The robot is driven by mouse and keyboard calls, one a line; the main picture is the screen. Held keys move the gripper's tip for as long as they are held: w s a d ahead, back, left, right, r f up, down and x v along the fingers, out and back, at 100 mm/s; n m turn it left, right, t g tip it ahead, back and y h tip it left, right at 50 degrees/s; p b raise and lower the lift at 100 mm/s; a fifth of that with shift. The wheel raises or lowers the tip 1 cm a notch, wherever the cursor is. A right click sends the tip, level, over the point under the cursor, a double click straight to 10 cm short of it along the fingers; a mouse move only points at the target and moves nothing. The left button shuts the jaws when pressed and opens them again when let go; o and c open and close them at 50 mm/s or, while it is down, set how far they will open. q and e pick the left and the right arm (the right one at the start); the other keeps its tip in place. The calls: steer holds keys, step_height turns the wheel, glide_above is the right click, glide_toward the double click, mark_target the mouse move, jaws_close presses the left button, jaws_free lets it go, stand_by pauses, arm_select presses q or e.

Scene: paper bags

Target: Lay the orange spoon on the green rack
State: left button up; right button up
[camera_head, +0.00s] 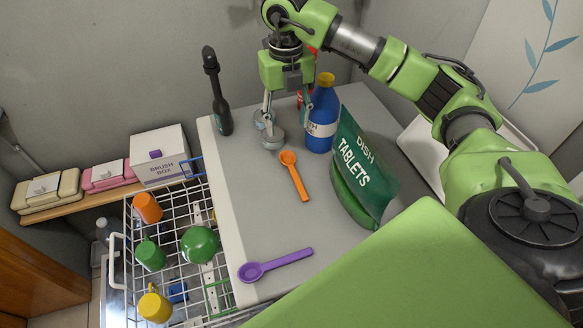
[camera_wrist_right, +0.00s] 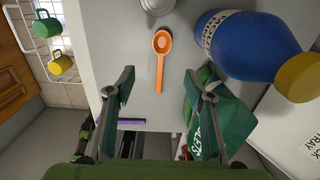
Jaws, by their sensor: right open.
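The orange spoon (camera_head: 295,176) lies flat on the grey counter, bowl toward the back. In the right wrist view the orange spoon (camera_wrist_right: 160,62) shows ahead, between the fingertips in the picture. My right gripper (camera_head: 286,112) is open and empty, above the counter's back part, beside the blue bottle and behind the spoon. In its wrist view both fingers (camera_wrist_right: 159,86) stand wide apart. A small green wire part (camera_head: 218,296) shows at the near end of the white wire basket; I cannot tell whether it is the green rack. My left gripper is out of view.
A blue bottle (camera_head: 322,118) and a green dish tablets bag (camera_head: 362,170) stand right of the spoon. A purple spoon (camera_head: 275,264) lies nearer. A black bottle (camera_head: 217,97) stands at the back left. The white wire basket (camera_head: 118,252) holds several mugs.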

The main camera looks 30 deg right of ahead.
steer(key=p, duration=0.2)
glide_above(288, 160)
steer(key=f, duration=0.8)
steer(key=shift+s+a, duration=0.15)
steer(key=shift+s, duration=0.05)
steer(key=shift+f, duration=0.55)
steer(key=f, duration=0.1)
steer(key=f+p, duration=0.1)
steer(key=f, duration=0.1)
steer(key=shift+d+f+p, duration=0.2)
steer(key=shift+f+p, duration=0.1)
steer(key=shift+w+f, duration=0.1)
steer(key=shift+f, duration=0.25)
steer(key=c, duration=1.1)
steer(key=shift+r, duration=0.1)
